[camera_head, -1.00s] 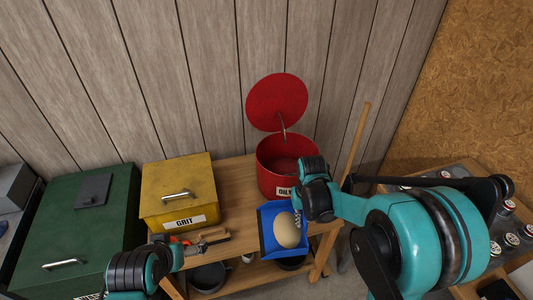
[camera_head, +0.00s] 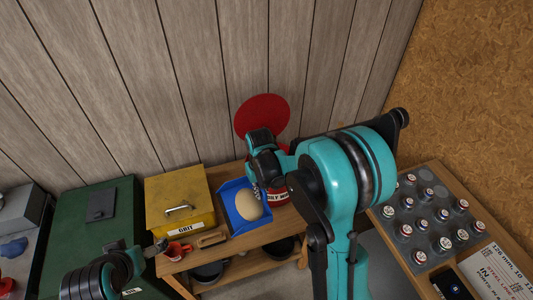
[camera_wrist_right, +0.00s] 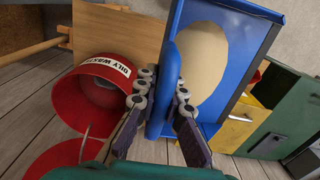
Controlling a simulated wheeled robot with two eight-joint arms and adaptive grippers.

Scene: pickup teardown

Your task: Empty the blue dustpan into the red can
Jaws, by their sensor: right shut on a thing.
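The blue dustpan (camera_head: 229,218) is left of the red can in the head view, with a rounded tan heap (camera_head: 249,206) in it.
A yellow GRIT box (camera_head: 180,202) stands on the wooden bench left of the dustpan. A green cabinet (camera_head: 92,225) is at left. A grey tray of several small jars (camera_head: 422,215) is at right.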

